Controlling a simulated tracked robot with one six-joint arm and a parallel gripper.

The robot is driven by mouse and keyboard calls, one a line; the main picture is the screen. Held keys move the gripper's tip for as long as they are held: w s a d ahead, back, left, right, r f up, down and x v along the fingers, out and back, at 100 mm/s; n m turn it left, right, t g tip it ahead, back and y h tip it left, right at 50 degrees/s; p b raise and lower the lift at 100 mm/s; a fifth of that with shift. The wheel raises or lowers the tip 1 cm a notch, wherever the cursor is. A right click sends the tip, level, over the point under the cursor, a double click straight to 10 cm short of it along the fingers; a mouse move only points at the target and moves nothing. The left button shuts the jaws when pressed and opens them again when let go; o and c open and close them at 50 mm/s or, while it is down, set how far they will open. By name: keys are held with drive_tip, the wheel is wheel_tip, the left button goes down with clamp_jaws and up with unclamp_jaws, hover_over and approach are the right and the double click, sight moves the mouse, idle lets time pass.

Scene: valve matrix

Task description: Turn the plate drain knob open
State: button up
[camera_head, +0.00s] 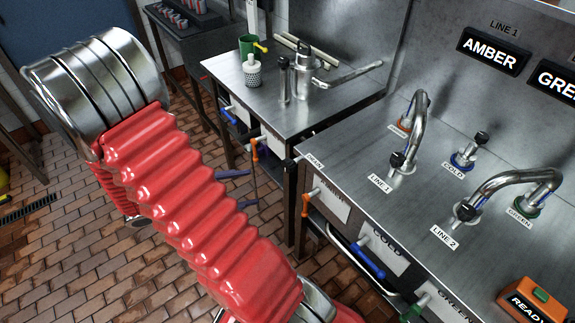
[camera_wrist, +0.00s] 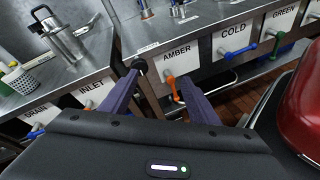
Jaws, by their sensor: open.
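A black round knob (camera_wrist: 139,66) sticks out at the left front corner of the steel plate in the wrist view. A small label (camera_wrist: 148,48) lies on the plate just above it; I cannot read it surely. The knob also shows in the head view (camera_head: 289,163), next to its label (camera_head: 314,160). My gripper (camera_wrist: 158,77) is open, with nothing between its two purple fingers. The left fingertip overlaps the knob's lower edge in the picture; I cannot tell whether they touch. The right finger is by the orange AMBER handle (camera_wrist: 172,88).
Below the plate are COLD with a blue handle (camera_wrist: 240,51) and GREEN with a green handle (camera_wrist: 284,49). The left bench has INLET (camera_wrist: 93,90) and DRAIN (camera_wrist: 36,113) labels, and a steel vessel (camera_wrist: 62,40). Line taps (camera_head: 412,135) stand on the plate.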

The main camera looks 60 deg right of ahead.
sight(285, 168)
drive_tip(key=w+d+f+n+h, duration=0.1)
drive_tip(key=d+f+n+h, duration=0.3)
drive_tip(key=d+f, duration=0.1)
drive_tip(key=shift+f+n, duration=0.3)
drive_tip(key=shift+f, duration=0.25)
drive_tip(key=shift+w+x, duration=0.2)
drive_tip(key=shift+x, duration=6.65)
drive_tip(key=shift+r, duration=0.1)
drive_tip(key=c, duration=1)
